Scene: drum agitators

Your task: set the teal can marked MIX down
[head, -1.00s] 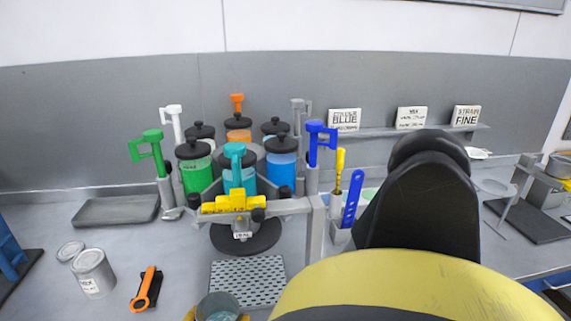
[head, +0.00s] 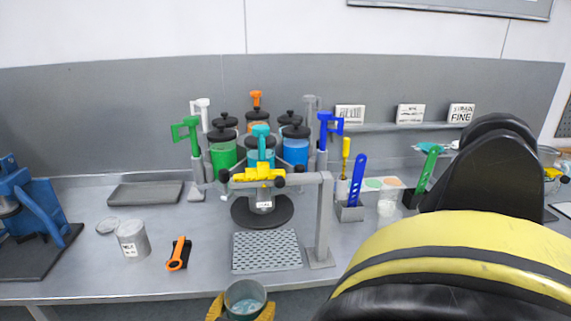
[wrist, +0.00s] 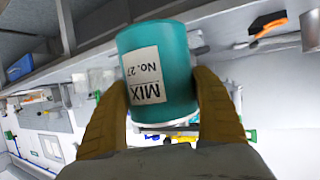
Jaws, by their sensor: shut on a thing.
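The teal can marked MIX (wrist: 160,70) fills the middle of the wrist view, its white label upside down in that picture. My gripper (wrist: 158,100) is shut on it, one yellow-brown finger on each side. In the head view the can (head: 245,297) is at the bottom edge, seen from above, with a grey rim and teal contents. It looks about upright, held in front of the bench's front edge. My gripper (head: 241,309) is partly cut off there. The can's underside is hidden in the head view.
The grey bench (head: 205,275) has a perforated plate (head: 266,251) before the paint-jar carousel (head: 262,211). Left of it are an orange-handled tool (head: 178,253), a grey labelled can (head: 132,240) and a flat tray (head: 146,193). A grey post (head: 321,220) stands right of the plate.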

